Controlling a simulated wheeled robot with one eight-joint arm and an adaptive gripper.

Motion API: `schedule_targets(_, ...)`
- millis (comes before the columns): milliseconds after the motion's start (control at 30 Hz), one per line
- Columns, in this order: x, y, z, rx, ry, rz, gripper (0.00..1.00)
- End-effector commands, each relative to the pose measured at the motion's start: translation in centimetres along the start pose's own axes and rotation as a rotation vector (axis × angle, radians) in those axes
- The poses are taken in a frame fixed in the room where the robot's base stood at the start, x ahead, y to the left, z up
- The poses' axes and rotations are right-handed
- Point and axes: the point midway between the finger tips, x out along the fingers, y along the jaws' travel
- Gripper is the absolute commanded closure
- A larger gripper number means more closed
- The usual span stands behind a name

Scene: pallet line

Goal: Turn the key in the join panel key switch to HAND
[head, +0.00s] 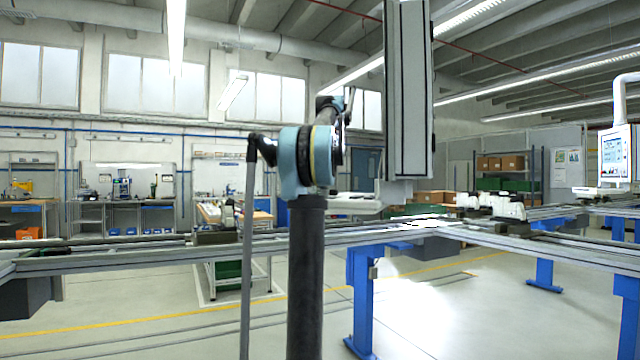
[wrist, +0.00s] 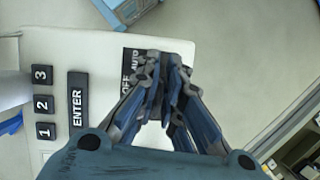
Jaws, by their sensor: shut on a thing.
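In the wrist view the pale join panel (wrist: 90,45) lies under my gripper (wrist: 166,66). Its key switch label (wrist: 128,80) is black with white letters; OFF and AUTO can be read, and the rest is covered by the fingers. My gripper is shut at the switch, with its fingertips close together beside the label. The key is hidden between the fingers, so which position it points to cannot be seen. In the head view the gripper is hidden behind my arm.
The panel also carries a black ENTER key (wrist: 77,100) and number keys (wrist: 43,104) left of my gripper. In the head view a conveyor rail (head: 130,250) runs across, with blue legs (head: 362,295). A screen (head: 615,155) hangs at the right. Open floor lies beyond.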

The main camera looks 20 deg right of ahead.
Motion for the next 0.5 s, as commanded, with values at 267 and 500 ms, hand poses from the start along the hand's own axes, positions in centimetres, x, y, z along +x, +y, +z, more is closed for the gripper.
schedule_targets(267, 0.01, 0.0, -0.05, -0.004, 0.001, 0.002, 1.0)
schedule_targets(500, -0.03, 0.17, -0.15, -0.177, 0.002, 0.074, 1.0)
